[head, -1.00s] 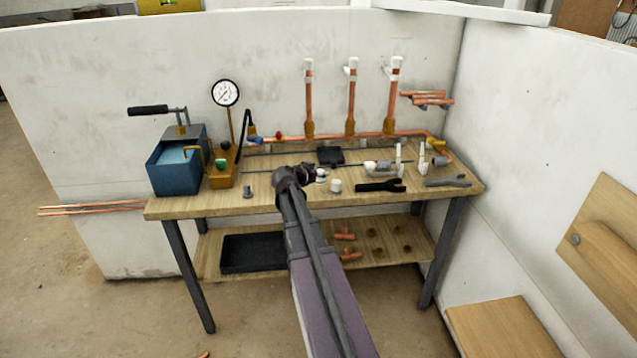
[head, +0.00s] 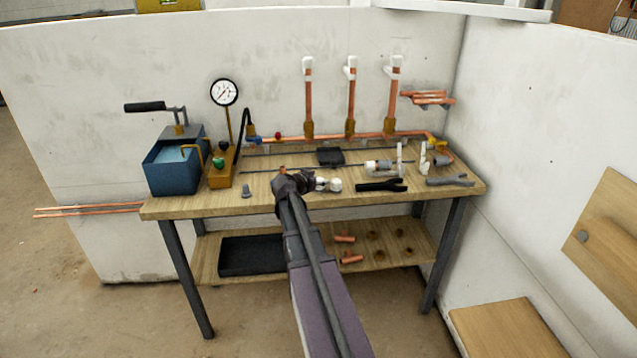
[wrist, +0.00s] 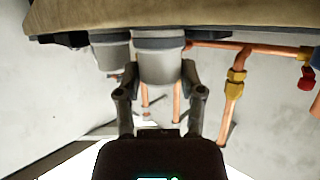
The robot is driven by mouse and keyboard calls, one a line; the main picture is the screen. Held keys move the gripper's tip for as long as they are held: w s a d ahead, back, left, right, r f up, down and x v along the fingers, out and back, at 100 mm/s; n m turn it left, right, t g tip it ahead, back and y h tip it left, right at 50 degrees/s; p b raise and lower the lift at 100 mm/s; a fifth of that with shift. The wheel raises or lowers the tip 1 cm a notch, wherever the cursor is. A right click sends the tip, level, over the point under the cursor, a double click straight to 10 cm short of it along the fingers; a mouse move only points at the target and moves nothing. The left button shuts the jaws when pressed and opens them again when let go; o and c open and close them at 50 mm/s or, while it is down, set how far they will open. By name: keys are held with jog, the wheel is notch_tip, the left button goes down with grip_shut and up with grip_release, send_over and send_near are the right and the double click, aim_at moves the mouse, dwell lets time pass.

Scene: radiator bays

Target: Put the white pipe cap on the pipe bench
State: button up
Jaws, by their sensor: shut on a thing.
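My gripper (head: 308,183) is low over the middle of the pipe bench (head: 215,208), near its front edge. In the wrist view my gripper (wrist: 160,78) is shut on a white pipe cap (wrist: 160,66), one finger on each side. The cap also shows in the head view (head: 321,184), partly hidden by my gripper. A second white cap (head: 335,185) stands just right of it on the bench and shows left of it in the wrist view (wrist: 110,54). The wrist picture is upside down, with the bench at the top. I cannot tell whether the held cap touches the wood.
A black wrench (head: 381,187) and a grey wrench (head: 449,181) lie to the right. A blue pump tank (head: 172,172) and pressure gauge (head: 224,92) stand at the left. Upright copper pipes (head: 350,105) line the back. A small grey part (head: 246,191) leaves bare wood around it.

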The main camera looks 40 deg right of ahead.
jog(key=shift+f, duration=0.25)
jog(key=o, duration=0.9)
jog(key=shift+r, duration=0.1)
jog(key=shift+o, duration=0.2)
jog(key=shift+r, duration=0.1)
jog(key=shift+r, duration=0.15)
jog(key=p+v, duration=0.4)
jog(key=v, duration=0.8)
jog(key=shift+p, duration=0.3)
